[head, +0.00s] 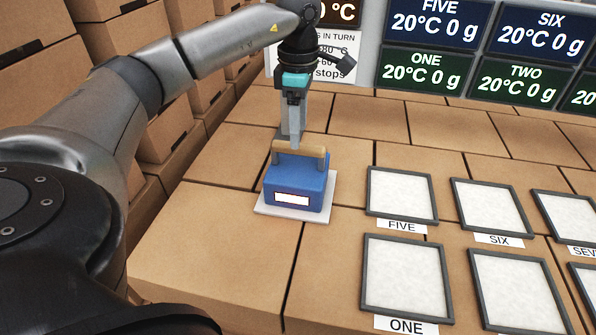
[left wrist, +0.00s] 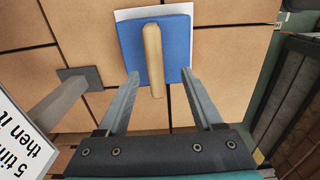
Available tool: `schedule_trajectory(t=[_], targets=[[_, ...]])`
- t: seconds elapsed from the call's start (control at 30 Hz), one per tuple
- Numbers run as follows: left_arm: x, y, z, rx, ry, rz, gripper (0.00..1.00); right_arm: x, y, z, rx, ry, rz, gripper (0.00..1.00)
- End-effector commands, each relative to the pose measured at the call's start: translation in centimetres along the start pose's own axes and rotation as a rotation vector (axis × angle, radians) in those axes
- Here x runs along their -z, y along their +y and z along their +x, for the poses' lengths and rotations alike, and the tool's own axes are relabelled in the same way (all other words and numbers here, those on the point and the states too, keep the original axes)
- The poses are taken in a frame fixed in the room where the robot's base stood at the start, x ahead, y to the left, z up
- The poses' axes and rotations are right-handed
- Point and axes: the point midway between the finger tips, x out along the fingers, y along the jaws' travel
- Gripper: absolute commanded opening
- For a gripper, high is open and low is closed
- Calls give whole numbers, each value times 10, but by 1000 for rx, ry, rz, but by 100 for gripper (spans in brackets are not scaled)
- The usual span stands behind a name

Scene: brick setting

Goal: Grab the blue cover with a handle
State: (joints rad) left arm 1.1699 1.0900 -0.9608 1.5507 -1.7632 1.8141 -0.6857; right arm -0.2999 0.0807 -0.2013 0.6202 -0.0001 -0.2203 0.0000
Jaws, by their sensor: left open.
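The blue cover (head: 296,183) is a blue block with a light wooden bar handle (head: 299,153) on top and a white label on its front. It sits on a white plate (head: 257,208) on the brown surface. My left gripper (head: 291,138) is above and just behind the handle in the head view. In the left wrist view, the blue cover (left wrist: 178,48) and its handle (left wrist: 153,58) show between the two open fingers (left wrist: 160,76). The fingers stand apart on either side of the handle, with gaps to it. My right gripper is not in view.
Grey-framed white pads labelled FIVE (head: 402,194), SIX (head: 494,211) and ONE (head: 405,277) lie to the right of the cover. Display boards (head: 428,75) stand at the back. Brown boxes (head: 125,50) are stacked at the left. The surface in front of the cover is clear.

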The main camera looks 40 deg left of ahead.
Motion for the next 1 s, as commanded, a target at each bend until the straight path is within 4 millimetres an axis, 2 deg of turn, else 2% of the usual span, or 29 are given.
schedule_trajectory(t=[0.17,0.43,0.73,1.0], targets=[[1,2,13,3,1,0,68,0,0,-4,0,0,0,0],[3,7,50,2,0,1,68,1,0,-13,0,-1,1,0],[3,8,56,0,-1,0,68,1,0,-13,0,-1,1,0],[3,7,56,0,-1,0,37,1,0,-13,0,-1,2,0]])
